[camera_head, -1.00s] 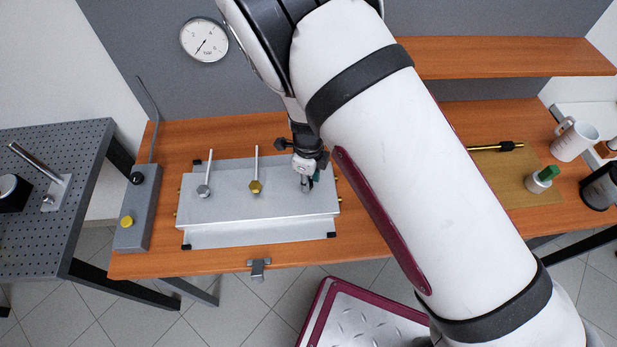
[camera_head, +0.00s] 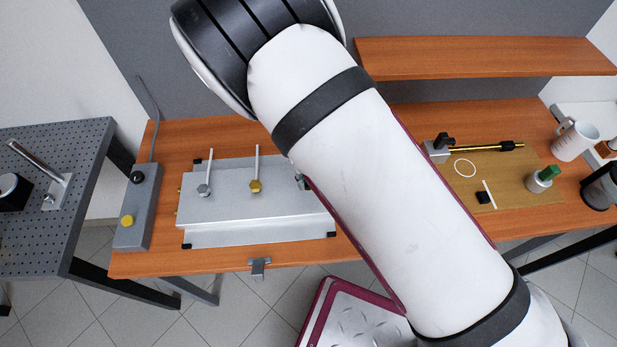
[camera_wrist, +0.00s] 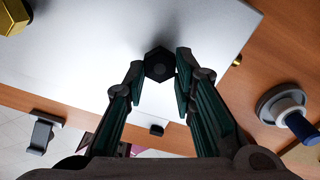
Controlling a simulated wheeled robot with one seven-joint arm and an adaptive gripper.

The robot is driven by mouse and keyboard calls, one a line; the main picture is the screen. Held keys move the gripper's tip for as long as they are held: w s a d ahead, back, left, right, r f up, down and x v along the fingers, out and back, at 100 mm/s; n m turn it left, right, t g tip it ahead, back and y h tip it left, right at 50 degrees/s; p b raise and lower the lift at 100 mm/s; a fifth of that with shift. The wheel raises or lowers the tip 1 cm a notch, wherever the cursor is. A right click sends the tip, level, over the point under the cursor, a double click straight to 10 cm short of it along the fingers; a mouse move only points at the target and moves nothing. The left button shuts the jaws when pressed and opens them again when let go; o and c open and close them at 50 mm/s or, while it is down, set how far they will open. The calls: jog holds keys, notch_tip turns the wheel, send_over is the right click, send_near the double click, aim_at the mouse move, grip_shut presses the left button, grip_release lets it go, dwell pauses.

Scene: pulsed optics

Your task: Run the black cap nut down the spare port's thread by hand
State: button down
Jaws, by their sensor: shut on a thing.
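The black cap nut (camera_wrist: 158,66) is a dark hexagon seen from above in the wrist view, over the silver plate (camera_wrist: 90,55). My gripper (camera_wrist: 157,80) has its two teal-lined fingers closed on the nut, one on each side. The spare port's thread is hidden beneath the nut, so I cannot tell how far the nut sits on it. In the head view my arm covers the nut and almost all of the gripper. The silver block (camera_head: 225,236) there carries a grey fitting (camera_head: 204,190) and a brass fitting (camera_head: 255,186), each with an upright rod.
A grey box with a yellow button (camera_head: 127,221) stands left of the block. A shelf (camera_head: 480,60) runs above.

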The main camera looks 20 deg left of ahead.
jog(key=shift+w+a+r+m, duration=0.1)
jog(key=shift+r+m, duration=0.05)
jog(key=shift+m, duration=0.65)
jog(key=m, duration=0.4)
jog(key=shift+a+m, duration=0.1)
jog(key=shift+m, duration=0.3)
jog(key=c, duration=1.2)
grip_release()
jog(key=shift+c, duration=0.2)
jog(key=n, duration=0.6)
